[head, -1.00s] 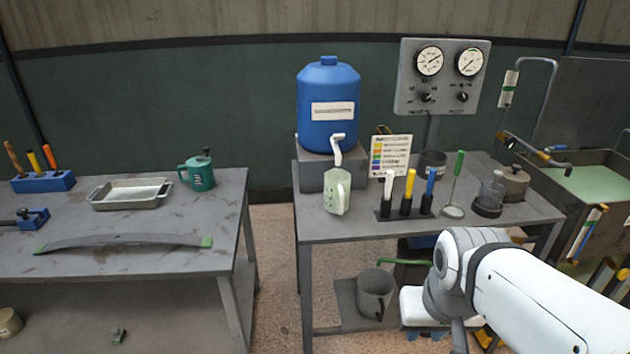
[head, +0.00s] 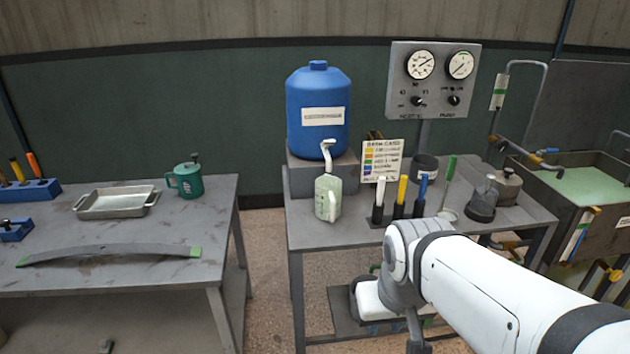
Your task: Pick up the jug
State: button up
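The jug (head: 322,197), pale, translucent and greenish with a handle facing me, stands upright on the grey bench (head: 300,230). It is just below the white tap (head: 327,150) of a blue tank (head: 318,120). Nothing is holding it. My white arm reaches in from the lower right and ends low in front of the bench, to the right of and nearer than the jug. My gripper's fingers cannot be made out.
A second table (head: 150,270) at left holds a metal tray (head: 116,215) and green can (head: 186,180). Floor shows between the tables.

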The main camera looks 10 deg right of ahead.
aim_at(329, 203)
jog(key=i, duration=0.85)
jog(key=u, duration=0.05)
